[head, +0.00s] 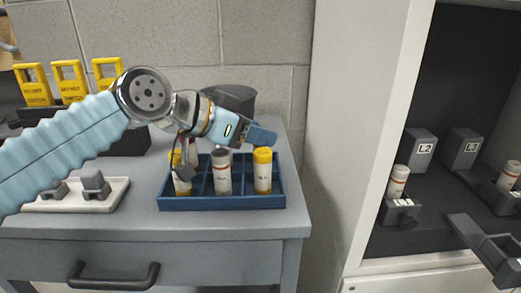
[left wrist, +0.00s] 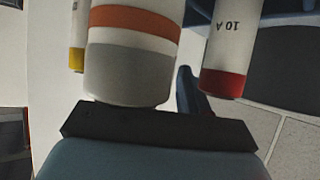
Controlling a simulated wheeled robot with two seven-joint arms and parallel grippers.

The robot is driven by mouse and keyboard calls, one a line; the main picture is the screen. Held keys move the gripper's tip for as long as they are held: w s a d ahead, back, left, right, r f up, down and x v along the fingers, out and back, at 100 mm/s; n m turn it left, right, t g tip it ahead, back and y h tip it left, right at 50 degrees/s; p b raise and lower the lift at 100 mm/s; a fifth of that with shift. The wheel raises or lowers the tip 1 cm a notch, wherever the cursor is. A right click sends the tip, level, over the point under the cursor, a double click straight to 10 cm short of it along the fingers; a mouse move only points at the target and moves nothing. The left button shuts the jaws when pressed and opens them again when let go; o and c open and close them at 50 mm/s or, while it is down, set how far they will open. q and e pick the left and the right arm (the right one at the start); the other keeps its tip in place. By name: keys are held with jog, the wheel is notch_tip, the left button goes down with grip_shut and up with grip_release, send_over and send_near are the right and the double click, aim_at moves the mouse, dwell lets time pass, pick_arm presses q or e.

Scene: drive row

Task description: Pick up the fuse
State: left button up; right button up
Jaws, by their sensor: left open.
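A blue divided tray (head: 222,202) stands on the grey cabinet top. In it, a grey-capped fuse (head: 222,175) stands upright between two yellow-capped fuses, one at the left (head: 182,184) and one at the right (head: 263,172). My left gripper (head: 226,150) is open over the tray. In the left wrist view, a white fuse with an orange band and grey end (left wrist: 130,55) is close to the dark finger pad; I cannot tell whether they touch. A red-ended fuse marked 10 A (left wrist: 226,60) is at its right, a yellow-ended one (left wrist: 77,48) at its left.
A white tray (head: 75,203) with grey blocks is left of the blue tray. Yellow tags (head: 70,82) stand behind it. At right, an open enclosure (head: 470,80) holds blocks labelled L2 (head: 421,150) and L3 (head: 462,150), and fuses in holders (head: 398,183).

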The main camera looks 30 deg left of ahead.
pick_arm(q)
jog(key=shift+c, duration=0.4)
grip_shut()
